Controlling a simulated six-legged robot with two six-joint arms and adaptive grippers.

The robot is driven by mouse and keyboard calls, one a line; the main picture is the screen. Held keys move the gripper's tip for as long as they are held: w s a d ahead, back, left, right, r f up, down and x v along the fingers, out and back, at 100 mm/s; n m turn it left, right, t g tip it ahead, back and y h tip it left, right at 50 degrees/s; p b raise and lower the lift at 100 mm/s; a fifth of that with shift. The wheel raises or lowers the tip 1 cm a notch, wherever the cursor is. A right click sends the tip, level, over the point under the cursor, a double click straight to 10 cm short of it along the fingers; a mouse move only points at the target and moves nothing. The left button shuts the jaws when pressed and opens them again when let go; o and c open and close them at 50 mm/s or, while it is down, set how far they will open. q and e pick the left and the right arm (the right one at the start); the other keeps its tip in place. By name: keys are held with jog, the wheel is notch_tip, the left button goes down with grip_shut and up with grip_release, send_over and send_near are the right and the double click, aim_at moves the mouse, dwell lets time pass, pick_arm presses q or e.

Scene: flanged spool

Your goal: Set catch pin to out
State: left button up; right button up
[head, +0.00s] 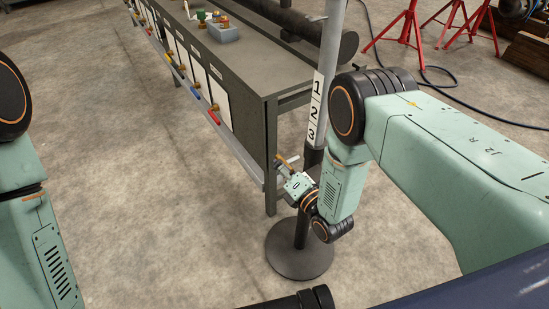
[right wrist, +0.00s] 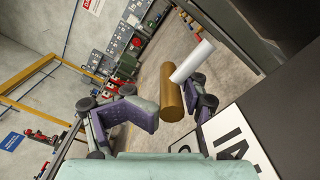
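The catch pin appears to be the brass-coloured cylinder (right wrist: 172,92) with a pale metal rod (right wrist: 192,60) beside its upper end in the right wrist view. In the head view a small tan bar (head: 288,160) shows beside the dark lower part of the numbered post (head: 314,105). My right gripper (right wrist: 176,108) is open, its fingers apart on either side of the brass cylinder. The right finger is close to the cylinder; I cannot tell whether it touches. A wider gap shows on the left. My left gripper is outside the head view; only its arm shows at the left edge.
The post stands on a round dark base (head: 300,250). A long grey bench (head: 255,70) with coloured handles along its front is behind it. A white plate with black lettering (right wrist: 235,135) lies close right of my right gripper.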

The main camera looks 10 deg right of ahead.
aim_at(287, 164)
jog(key=v, duration=1)
jog(key=shift+s+f, duration=0.15)
jog(key=shift+f, duration=0.05)
jog(key=shift+o, duration=0.4)
jog(key=shift+d, duration=0.15)
jog(key=shift+w+d+r+b, duration=0.1)
jog(key=shift+w+b, duration=0.35)
jog(key=w+m+b, duration=0.1)
jog(key=w+m, duration=0.1)
jog(key=m, duration=0.2)
jog(key=w+a+m+b, duration=0.1)
jog(key=w+m+b, duration=0.1)
jog(key=m, duration=0.3)
jog(key=w+m+b, duration=0.2)
jog(key=m, duration=0.2)
jog(key=shift+w+a+m, duration=0.3)
jog(key=shift+a, duration=0.1)
jog(key=shift+w+a+r, duration=0.1)
jog(key=shift+w+a, duration=0.1)
jog(key=shift+w, duration=0.5)
